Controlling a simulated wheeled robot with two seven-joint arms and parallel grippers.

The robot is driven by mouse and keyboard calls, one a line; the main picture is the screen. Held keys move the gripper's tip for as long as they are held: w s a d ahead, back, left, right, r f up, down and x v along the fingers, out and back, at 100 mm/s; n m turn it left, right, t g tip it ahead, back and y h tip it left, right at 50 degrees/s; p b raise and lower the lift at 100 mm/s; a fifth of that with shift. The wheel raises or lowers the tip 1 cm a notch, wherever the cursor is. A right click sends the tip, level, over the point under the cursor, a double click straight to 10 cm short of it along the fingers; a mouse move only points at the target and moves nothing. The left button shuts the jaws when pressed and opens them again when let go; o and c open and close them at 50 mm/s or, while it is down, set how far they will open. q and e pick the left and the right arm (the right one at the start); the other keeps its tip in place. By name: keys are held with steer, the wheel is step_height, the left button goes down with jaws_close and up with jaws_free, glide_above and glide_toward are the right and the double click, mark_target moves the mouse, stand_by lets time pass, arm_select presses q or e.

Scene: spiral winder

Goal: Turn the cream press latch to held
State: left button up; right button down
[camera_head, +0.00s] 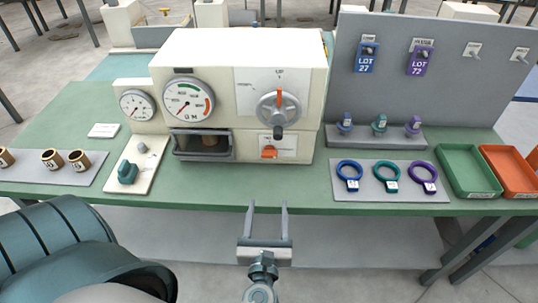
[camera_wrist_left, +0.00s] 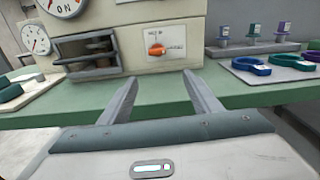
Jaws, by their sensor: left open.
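The cream press (camera_head: 230,60) stands on the green bench, with two gauges, a large grey dial with an orange pointer (camera_head: 280,108) pointing about straight up, and a small orange latch knob (camera_head: 269,153) low on its front. The knob sits on a white label plate whose text is too small to read. The knob also shows in the wrist view (camera_wrist_left: 156,50), ahead of and between my fingers. My left gripper (camera_head: 268,206) is open and empty, in front of the bench edge, apart from the press. It shows from behind in the wrist view (camera_wrist_left: 160,76).
A dark recess (camera_head: 203,146) opens left of the knob. A teal handle (camera_head: 127,172) stands on a cream plate at left, near bronze rings (camera_head: 52,159). Colored rings (camera_head: 384,170), a green tray (camera_head: 468,170) and an orange tray (camera_head: 510,168) lie right. The bench front below the knob is clear.

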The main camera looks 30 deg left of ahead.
mark_target(269, 156)
arm_select(q)
steer(key=shift+s+a+r+y, duration=0.15)
steer(key=shift+r+y, duration=0.15)
steer(key=shift+r, duration=0.45)
steer(key=p+x, duration=0.5)
steer(key=x, duration=1)
steer(key=shift+w+r, duration=0.2)
steer(key=shift+w, duration=0.25)
steer(key=shift+x, duration=0.9)
steer(key=shift+f, duration=0.15)
steer(key=shift+c, duration=0.4)
steer(key=c, duration=1)
